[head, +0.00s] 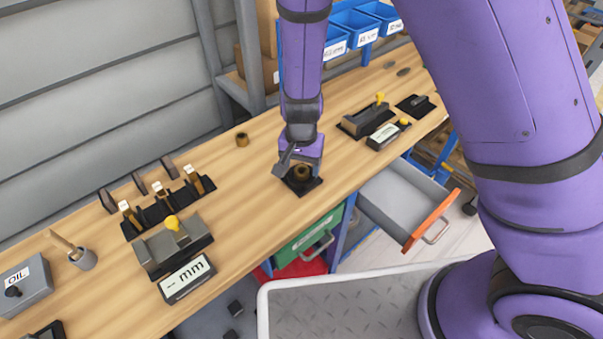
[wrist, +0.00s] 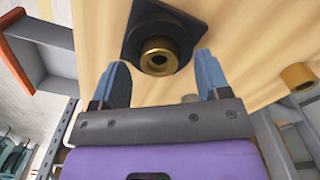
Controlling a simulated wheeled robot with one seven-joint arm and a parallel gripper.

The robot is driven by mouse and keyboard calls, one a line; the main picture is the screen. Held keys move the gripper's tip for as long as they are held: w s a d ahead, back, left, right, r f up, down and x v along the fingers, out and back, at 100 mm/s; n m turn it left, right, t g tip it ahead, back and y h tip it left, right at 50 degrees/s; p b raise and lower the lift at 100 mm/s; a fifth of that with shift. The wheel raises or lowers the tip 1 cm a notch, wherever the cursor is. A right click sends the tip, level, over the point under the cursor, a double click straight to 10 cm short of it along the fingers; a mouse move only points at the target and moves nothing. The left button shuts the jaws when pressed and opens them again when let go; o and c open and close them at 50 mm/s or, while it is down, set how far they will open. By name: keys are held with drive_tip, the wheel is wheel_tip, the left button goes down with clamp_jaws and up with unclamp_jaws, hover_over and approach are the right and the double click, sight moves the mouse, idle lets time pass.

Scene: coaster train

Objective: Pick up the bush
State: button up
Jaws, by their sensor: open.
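A brass bush (wrist: 158,57) sits in a square black holder (wrist: 190,28) on the workbench. My gripper (wrist: 163,76) is open, with its two blue-grey fingers apart on either side of this bush in the wrist view, and nothing is held. In the head view my gripper (head: 298,164) is low over the black holder (head: 303,187), partly hiding the bush (head: 302,173). A second brass bush (head: 242,139) stands loose on the wood to the left and farther back. It also shows at the right in the wrist view (wrist: 298,76).
On the wooden bench (head: 255,205), a tool rack (head: 165,210) and a gauge block marked "mm" (head: 187,278) stand to the left. Black fixtures (head: 365,118) stand to the right. A grey drawer (head: 405,195) with an orange front hangs open below the bench. Blue bins (head: 352,28) are behind.

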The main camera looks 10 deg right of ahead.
drive_tip(key=shift+f, duration=0.65)
drive_tip(key=c, duration=1.1)
drive_tip(key=shift+r, duration=0.1)
